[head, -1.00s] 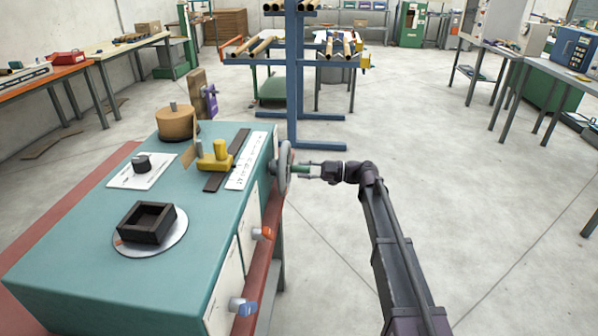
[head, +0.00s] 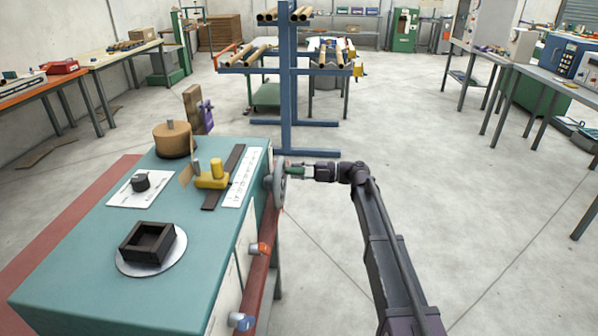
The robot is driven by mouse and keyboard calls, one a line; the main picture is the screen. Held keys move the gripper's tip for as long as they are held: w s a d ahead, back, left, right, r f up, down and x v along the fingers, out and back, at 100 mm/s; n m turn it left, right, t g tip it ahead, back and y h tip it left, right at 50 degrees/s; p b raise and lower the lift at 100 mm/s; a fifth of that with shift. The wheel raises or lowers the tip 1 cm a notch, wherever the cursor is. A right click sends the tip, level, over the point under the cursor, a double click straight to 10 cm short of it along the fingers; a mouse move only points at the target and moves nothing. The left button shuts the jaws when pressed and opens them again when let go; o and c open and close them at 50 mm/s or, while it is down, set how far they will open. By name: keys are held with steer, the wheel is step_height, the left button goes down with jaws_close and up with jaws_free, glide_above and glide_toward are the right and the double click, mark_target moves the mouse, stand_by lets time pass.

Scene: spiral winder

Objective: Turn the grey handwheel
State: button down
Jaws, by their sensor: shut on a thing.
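The grey handwheel (head: 279,184) stands on the right side of the teal spiral winder (head: 85,262), near its far corner, and is seen nearly edge-on. My gripper (head: 296,171) reaches it from the right and is shut on the wheel's green handle (head: 298,170), near the upper part of the rim. The fingers are small in this view, and they partly hide the handle.
On the winder top stand a black square box (head: 147,243) on a round plate, a black knob (head: 140,182), a yellow carriage (head: 213,178) and a brown drum (head: 172,140). Orange (head: 257,248) and blue (head: 241,321) knobs jut from its right side. A blue tube rack (head: 286,90) stands behind. Floor to the right is clear.

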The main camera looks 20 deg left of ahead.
steer(key=shift+r+n, duration=0.25)
steer(key=shift+n, duration=0.25)
steer(key=shift+s, duration=0.1)
steer(key=shift+c, duration=2.1)
jaws_free()
steer(key=shift+d, duration=0.15)
steer(key=v, duration=1.1)
steer(key=shift+w+d, duration=0.25)
steer(key=shift+d, duration=0.05)
